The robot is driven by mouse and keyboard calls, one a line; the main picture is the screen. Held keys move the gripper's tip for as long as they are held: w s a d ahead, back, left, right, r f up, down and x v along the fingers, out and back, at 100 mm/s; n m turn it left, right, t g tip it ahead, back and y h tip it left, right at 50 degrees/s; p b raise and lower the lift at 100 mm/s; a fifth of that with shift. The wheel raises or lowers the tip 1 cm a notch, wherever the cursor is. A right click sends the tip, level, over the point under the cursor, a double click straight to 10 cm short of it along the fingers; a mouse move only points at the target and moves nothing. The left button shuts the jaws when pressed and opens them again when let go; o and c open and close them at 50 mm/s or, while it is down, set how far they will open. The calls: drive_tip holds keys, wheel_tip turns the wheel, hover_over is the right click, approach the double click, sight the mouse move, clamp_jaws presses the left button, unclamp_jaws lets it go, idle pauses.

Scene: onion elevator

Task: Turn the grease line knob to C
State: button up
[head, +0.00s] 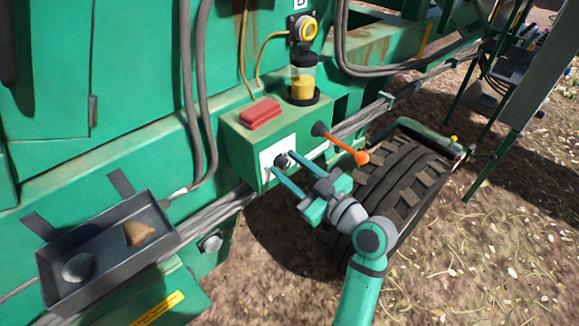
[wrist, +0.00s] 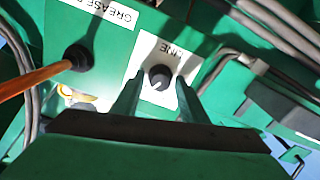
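The grease line knob (wrist: 159,77) is a small black round knob on a white label plate (wrist: 150,50) in the wrist view. A pale mark shows on its lower part. The plate's print reads partly "INE"; I cannot make out a letter C. In the head view the knob (head: 281,161) sits on the front of a green box (head: 240,150). My gripper (wrist: 159,84) is open, one finger on each side of the knob. Gaps show between fingers and knob in the wrist view. My gripper also shows in the head view (head: 282,163).
An orange-tipped lever (head: 340,145) sticks out right of the knob, close to my gripper. A red block (head: 260,113) and a grease reservoir (head: 303,80) are on the box. A grey tray (head: 110,250) with two lumps hangs left. A tyre (head: 400,180) is at right.

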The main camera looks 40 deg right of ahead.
drive_tip(key=c, duration=0.8)
drive_tip(key=m, duration=0.5)
drive_tip(key=shift+m, duration=0.3)
drive_tip(key=m, duration=0.6)
drive_tip(key=shift+d, duration=0.15)
drive_tip(key=shift+m, duration=0.3)
drive_tip(key=o, duration=1.1)
drive_tip(key=shift+c, duration=0.2)
